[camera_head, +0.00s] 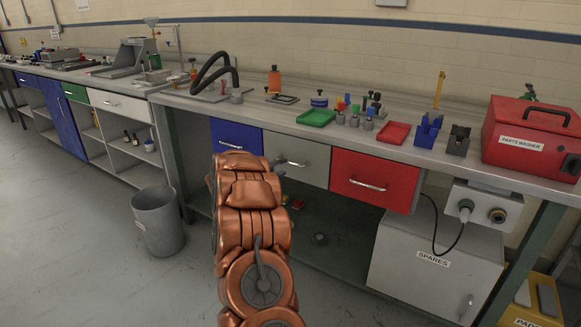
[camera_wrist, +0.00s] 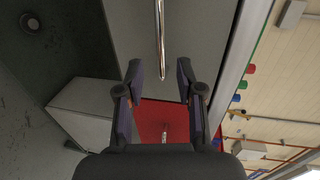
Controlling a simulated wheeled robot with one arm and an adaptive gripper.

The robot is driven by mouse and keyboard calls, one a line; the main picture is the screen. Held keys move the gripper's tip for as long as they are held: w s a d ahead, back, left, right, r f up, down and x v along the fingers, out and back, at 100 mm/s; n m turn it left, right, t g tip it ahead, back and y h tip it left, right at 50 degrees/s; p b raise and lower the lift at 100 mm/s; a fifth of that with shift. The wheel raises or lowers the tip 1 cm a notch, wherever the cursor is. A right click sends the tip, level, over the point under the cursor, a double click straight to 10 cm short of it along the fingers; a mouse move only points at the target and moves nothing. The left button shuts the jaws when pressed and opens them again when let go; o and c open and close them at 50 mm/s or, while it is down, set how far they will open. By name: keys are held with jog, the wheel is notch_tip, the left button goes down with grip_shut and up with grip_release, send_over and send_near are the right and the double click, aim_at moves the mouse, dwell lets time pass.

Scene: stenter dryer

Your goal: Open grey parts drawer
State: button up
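The grey drawer (camera_head: 310,165) sits under the bench top, between the blue drawer (camera_head: 236,136) and the red drawer (camera_head: 378,181). Its front looks flush with its neighbours, so it is shut. Its bar handle (camera_head: 293,163) is partly hidden by my arm in the head view. In the wrist view my gripper (camera_wrist: 159,76) is open and empty, facing the grey front (camera_wrist: 201,30). The silver handle (camera_wrist: 160,35) shows lengthwise in line with the gap between the fingers, its end between the tips in the picture. I cannot tell whether they touch.
A parts washer (camera_head: 532,138), a green tray (camera_head: 316,117) and a red tray (camera_head: 393,133) stand on the bench. A spares cabinet (camera_head: 437,258) is below right. A grey bin (camera_head: 159,222) stands on the floor at left. The floor before the bench is open.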

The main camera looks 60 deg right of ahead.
aim_at(290, 163)
jog(key=shift+x, duration=3.65)
jog(key=shift+c, duration=0.2)
grip_shut()
